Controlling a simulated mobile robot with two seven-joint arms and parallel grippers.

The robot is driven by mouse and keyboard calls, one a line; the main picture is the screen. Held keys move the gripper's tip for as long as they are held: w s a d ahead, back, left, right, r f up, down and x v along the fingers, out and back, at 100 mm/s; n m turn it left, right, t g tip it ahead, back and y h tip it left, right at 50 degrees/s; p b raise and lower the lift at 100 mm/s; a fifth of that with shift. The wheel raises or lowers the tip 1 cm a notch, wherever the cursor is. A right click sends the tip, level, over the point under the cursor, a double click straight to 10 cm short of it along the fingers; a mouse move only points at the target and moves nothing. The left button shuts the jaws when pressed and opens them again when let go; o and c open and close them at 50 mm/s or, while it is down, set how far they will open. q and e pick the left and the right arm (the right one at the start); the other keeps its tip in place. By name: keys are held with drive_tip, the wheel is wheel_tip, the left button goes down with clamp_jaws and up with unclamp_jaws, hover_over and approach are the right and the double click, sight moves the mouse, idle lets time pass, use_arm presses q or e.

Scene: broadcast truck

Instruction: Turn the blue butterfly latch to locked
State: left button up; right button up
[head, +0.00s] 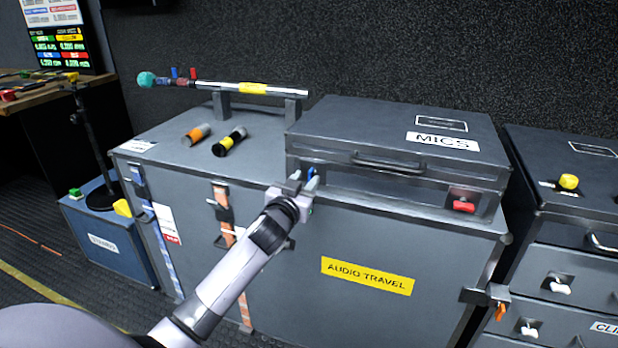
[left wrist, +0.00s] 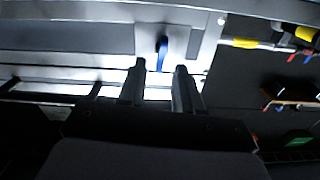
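The blue butterfly latch (head: 311,171) is on the left of the front face of the grey MICS case (head: 390,135). In the head view my left gripper partly hides it. In the left wrist view the blue latch (left wrist: 162,53) is a narrow upright shape on a bright metal plate. My left gripper (head: 303,183) is right at the latch. In the left wrist view its fingers (left wrist: 159,72) are apart, with the latch in line with the gap and its lower end near the fingertips. I cannot tell whether they touch. My right gripper is not in view.
A red latch (head: 464,206) sits on the right of the same case front. The case rests on the larger AUDIO TRAVEL case (head: 320,255). Two microphones (head: 229,141) and a boom pole (head: 245,88) lie to the left. Another drawer case (head: 570,235) stands close on the right.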

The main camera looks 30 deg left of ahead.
sight(311, 176)
use_arm(q)
drive_tip(key=shift+x, duration=1.35)
clamp_jaws()
